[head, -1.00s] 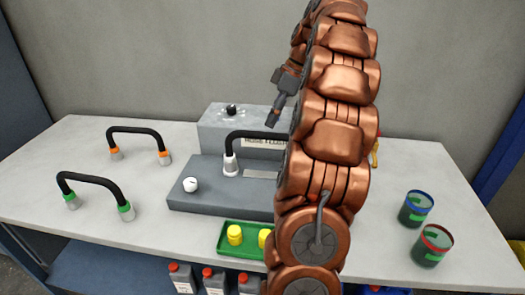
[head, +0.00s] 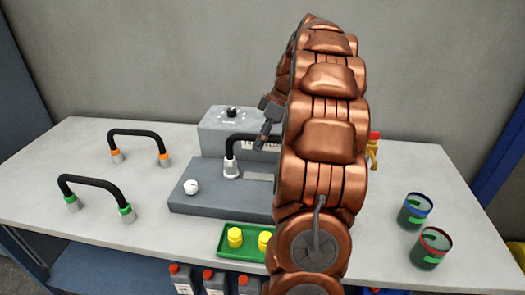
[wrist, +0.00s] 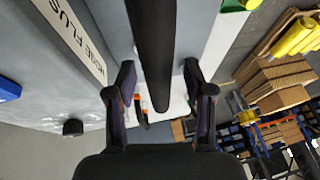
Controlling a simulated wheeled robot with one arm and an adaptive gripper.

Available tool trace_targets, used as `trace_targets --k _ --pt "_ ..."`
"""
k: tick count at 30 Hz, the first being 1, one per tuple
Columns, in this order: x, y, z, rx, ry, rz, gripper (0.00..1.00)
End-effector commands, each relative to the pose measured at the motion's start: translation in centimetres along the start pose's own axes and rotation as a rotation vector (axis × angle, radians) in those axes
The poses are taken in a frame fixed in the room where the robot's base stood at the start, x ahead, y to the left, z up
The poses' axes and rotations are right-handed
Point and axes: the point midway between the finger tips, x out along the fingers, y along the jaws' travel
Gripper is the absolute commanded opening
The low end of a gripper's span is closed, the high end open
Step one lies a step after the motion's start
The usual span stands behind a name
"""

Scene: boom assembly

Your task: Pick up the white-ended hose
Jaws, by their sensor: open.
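The white-ended hose (head: 244,137) is a black arched hose on the grey hose-flusher block (head: 210,205). Its left white-collared end stands on the block; its right end is hidden behind my arm. My gripper (head: 262,141) is at the top of this hose in the head view. In the wrist view my gripper (wrist: 158,78) is open, with one finger on each side of the black hose (wrist: 153,35). The hose runs between the fingers with a gap on both sides, and is not gripped.
An orange-ended hose (head: 137,131) and a green-ended hose (head: 92,181) stand on the table to the left. A white knob (head: 191,187) is on the block. A green tray (head: 226,251) with yellow parts lies in front. Blue-rimmed (head: 416,210) and red-rimmed (head: 431,248) cups stand right.

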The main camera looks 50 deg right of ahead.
Motion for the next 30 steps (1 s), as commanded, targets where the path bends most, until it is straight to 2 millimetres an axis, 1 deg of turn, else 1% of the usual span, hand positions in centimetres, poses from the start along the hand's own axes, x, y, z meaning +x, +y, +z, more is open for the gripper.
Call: trace_targets --k 6,7,21,22,30 --pt "0.03 0.03 0.01 0.0 0.0 0.002 0.53" --pt "0.03 0.03 0.01 0.0 0.0 0.002 0.51" --pt "-0.01 0.04 0.0 0.0 0.0 0.003 0.02" --pt "-0.01 0.04 0.0 0.0 0.0 0.003 0.0" --pt "-0.02 0.05 0.0 0.0 0.0 0.003 0.0"
